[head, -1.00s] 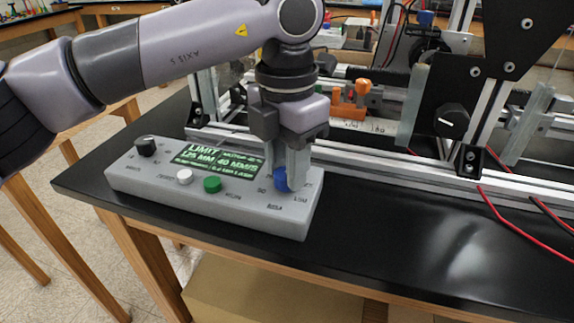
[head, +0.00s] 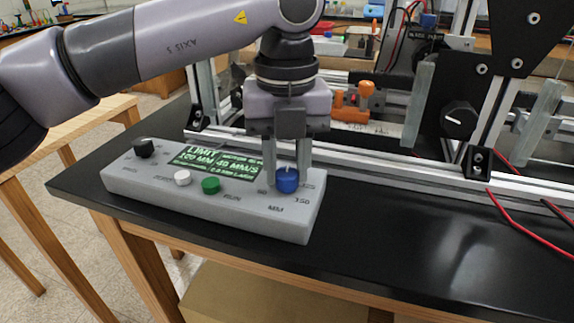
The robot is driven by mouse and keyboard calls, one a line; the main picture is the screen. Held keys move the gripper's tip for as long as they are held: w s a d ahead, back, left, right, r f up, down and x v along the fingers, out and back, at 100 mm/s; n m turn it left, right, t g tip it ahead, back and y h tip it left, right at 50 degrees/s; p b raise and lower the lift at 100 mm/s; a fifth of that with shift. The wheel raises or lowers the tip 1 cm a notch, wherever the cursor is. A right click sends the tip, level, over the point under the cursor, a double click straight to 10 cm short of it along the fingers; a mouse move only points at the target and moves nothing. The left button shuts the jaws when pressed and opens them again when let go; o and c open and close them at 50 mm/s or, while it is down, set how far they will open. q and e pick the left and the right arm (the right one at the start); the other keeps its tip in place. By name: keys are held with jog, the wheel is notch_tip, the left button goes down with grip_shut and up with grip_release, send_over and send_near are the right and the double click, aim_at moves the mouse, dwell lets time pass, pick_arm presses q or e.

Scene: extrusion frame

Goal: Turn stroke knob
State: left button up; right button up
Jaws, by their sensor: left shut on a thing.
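The grey control box (head: 225,218) lies on the black bench top. The blue knob (head: 287,181) sits at its right end, among printed scale marks. My left gripper (head: 287,172) points down over the box with its fingers on both sides of the blue knob, shut on it. The box's green-lit screen (head: 215,163) reads LIMIT, 100 MM and 40 MM/S; the smaller text is hard to read. My right gripper is not in view.
The box also bears a black knob (head: 144,148), a white button (head: 182,177) and a green button (head: 210,185). Behind it stands the aluminium extrusion frame (head: 400,160) with a black dial (head: 458,118). Red wires (head: 515,218) lie at the right. The front right bench top is clear.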

aim_at(284, 172)
pick_arm(q)
jog(key=n+b, duration=0.1)
jog(key=n, duration=0.4)
jog(key=shift+n+b, duration=0.3)
jog(key=shift+b, duration=0.05)
jog(key=shift+s+a+n+b, duration=0.1)
jog(key=shift+n+b, duration=0.55)
jog(key=shift+n, duration=1.55)
jog(key=o, duration=1.1)
jog(key=shift+c, duration=0.2)
notch_tip(284, 172, up, 7)
jog(key=shift+r+p, duration=0.15)
jog(key=shift+p, duration=0.55)
